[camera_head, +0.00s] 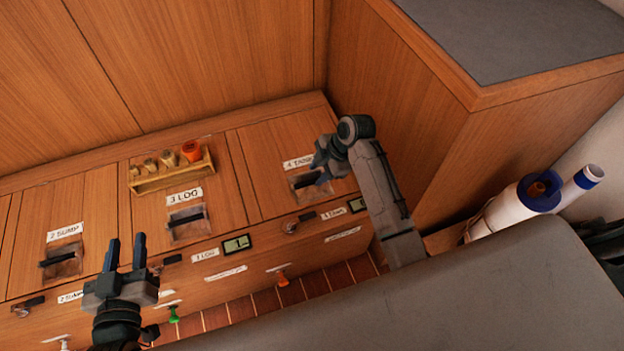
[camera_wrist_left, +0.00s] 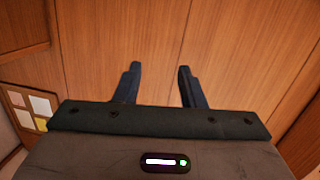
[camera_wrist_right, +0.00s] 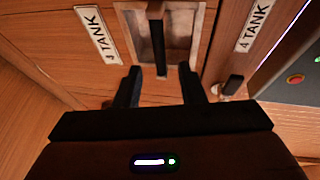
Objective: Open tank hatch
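The tank hatch (camera_head: 271,145) is a wooden panel in the bench top, labelled 4 TANK, and looks closed. Its dark bar handle (camera_wrist_right: 157,40) sits in a pale recess (camera_wrist_right: 185,42) beside the label. My right gripper (camera_head: 318,178) is over this recess and partly hides it in the head view. In the right wrist view its fingers (camera_wrist_right: 160,78) are open, with the handle's near end between the fingertips; contact cannot be told. My left gripper (camera_head: 126,244) is open and empty, above the front of the bench near the sump and log hatches.
The log hatch (camera_head: 186,215) and sump hatch (camera_head: 62,255) lie to the left. A small wooden rack (camera_head: 172,180) with pegs stands on the log hatch. A tall wooden cabinet (camera_head: 410,110) rises close on the right.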

